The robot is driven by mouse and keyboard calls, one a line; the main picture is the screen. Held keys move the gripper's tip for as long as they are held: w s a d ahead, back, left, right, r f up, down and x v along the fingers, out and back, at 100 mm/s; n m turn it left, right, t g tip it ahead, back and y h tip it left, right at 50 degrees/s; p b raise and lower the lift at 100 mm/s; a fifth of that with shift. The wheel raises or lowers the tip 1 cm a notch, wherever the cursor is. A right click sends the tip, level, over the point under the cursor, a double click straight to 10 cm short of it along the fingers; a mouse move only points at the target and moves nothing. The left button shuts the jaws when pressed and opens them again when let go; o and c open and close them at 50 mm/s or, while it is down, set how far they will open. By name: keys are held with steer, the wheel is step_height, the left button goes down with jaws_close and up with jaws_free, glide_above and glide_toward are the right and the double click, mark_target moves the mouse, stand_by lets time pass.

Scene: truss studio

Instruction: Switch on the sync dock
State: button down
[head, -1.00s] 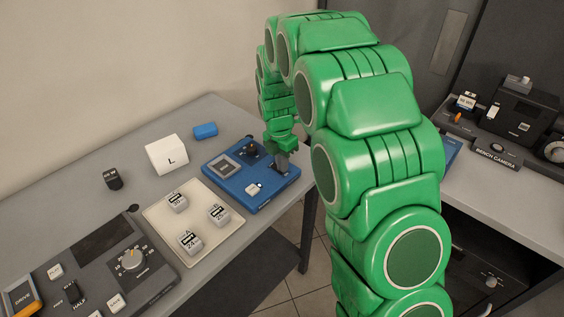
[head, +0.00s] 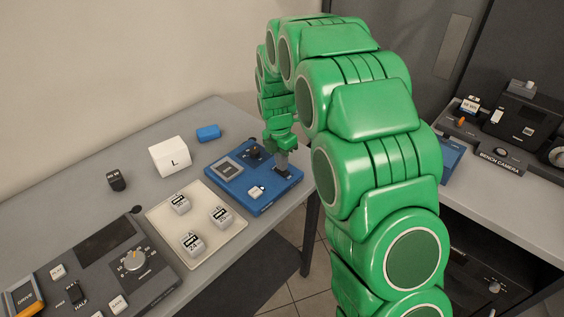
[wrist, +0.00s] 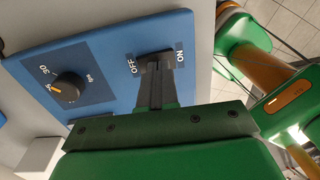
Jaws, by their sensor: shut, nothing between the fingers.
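A blue panel device (head: 232,184), which I take to be the sync dock, lies at the right end of the grey table. It also fills much of the wrist view (wrist: 113,45). It carries a dark knob with an orange mark (wrist: 68,88) and a switch spot labelled OFF and ON. My gripper (head: 282,170) is shut and empty, its fingertips down at the dock's right side. In the wrist view the fingertips (wrist: 156,62) are at the switch spot, between the OFF and ON labels. They hide the switch, so its position and any contact cannot be told.
A white block marked L (head: 169,157), a blue block (head: 208,132) and a dark block (head: 117,180) stand behind. A pale tray (head: 222,236) with 3 labelled cubes and a dark control console (head: 103,247) lie left of the dock. A bench camera (head: 522,118) stands on another table.

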mark_target(287, 175)
step_height(287, 175, up, 14)
steer(key=s+d, duration=0.1)
stand_by(0.5)
steer(key=shift+d+f, duration=0.1)
steer(key=shift+s, duration=0.1)
steer(key=s+d+r+m, duration=0.2)
steer(key=s+d+m, duration=0.2)
steer(key=s+m, duration=0.45)
steer(key=s+d+r+m, duration=0.3)
steer(key=s+d+m, duration=0.15)
steer(key=s, duration=0.65)
steer(key=s+d+f+m, duration=0.1)
steer(key=s+m, duration=0.6)
steer(key=s, duration=0.3)
steer(key=s+d+f+m+g, duration=0.1)
steer(key=s+d+f+m, duration=0.1)
steer(key=s+m, duration=0.5)
steer(key=s, duration=0.4)
steer(key=shift+s+f+y, duration=0.15)
steer(key=shift+f+y, duration=0.1)
steer(key=shift+y, duration=0.15)
